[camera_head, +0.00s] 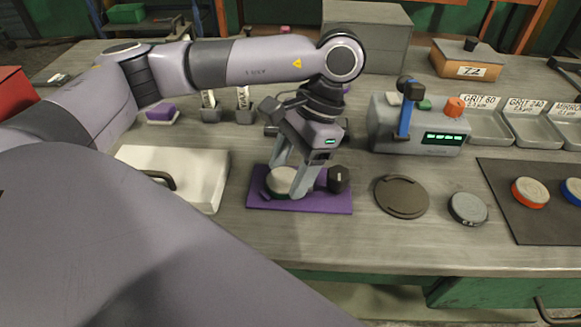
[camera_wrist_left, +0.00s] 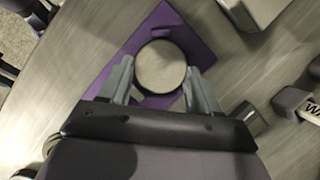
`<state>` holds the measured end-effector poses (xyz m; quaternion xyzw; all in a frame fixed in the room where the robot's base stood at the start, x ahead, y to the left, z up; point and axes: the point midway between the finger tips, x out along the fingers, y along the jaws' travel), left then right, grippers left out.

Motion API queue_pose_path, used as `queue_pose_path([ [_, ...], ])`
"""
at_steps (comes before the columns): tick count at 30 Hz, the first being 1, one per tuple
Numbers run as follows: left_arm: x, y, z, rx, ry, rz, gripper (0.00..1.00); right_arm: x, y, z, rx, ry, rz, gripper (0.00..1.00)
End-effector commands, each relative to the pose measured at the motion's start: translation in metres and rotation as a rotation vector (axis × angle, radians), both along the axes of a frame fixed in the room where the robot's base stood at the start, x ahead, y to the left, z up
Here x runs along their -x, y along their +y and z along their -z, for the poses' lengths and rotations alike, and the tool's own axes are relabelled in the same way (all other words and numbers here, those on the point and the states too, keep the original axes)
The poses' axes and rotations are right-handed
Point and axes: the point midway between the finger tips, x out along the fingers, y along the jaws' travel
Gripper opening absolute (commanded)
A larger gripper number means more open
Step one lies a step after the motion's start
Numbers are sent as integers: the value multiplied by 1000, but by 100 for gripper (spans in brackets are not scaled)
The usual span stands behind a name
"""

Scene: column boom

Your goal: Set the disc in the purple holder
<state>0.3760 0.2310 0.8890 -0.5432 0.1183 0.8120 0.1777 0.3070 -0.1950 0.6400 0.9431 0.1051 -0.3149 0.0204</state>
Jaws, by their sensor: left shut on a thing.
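The pale round disc (camera_head: 283,180) is between the fingers of my left gripper (camera_head: 284,191), which is shut on it. The purple holder (camera_head: 326,202) is a flat plate on the bench with a dark knob (camera_head: 339,179) at its right side. The disc is at or just above the plate; I cannot tell whether it touches. In the left wrist view the disc (camera_wrist_left: 160,66) lies between the two fingers (camera_wrist_left: 160,88), with the purple holder (camera_wrist_left: 172,24) around and beneath it. The fingers partly cover the holder. My right gripper is not seen.
A white box (camera_head: 200,166) with a dark handle is left of the holder. A dark round plate (camera_head: 402,197) and a grey disc (camera_head: 468,208) lie to the right. A grey machine (camera_head: 420,125) with a blue lever stands behind. A dark mat (camera_head: 540,222) holds coloured discs.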

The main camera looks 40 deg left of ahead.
Motion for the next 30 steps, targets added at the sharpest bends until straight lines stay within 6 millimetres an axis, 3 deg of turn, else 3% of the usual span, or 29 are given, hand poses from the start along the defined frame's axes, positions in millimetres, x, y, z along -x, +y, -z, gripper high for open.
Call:
queue_pose_path([
  [1,0,0,5,2,0,1,10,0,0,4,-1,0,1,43],
  [2,0,0,4,1,1,1,72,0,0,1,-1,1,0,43],
  [3,0,0,4,0,1,0,85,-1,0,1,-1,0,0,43],
  [4,0,0,4,0,1,0,88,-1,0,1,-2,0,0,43],
  [20,0,2,-3,-8,5,-4,88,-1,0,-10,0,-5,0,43],
  [30,-21,-9,-57,-3,-3,-2,88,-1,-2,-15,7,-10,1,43],
])
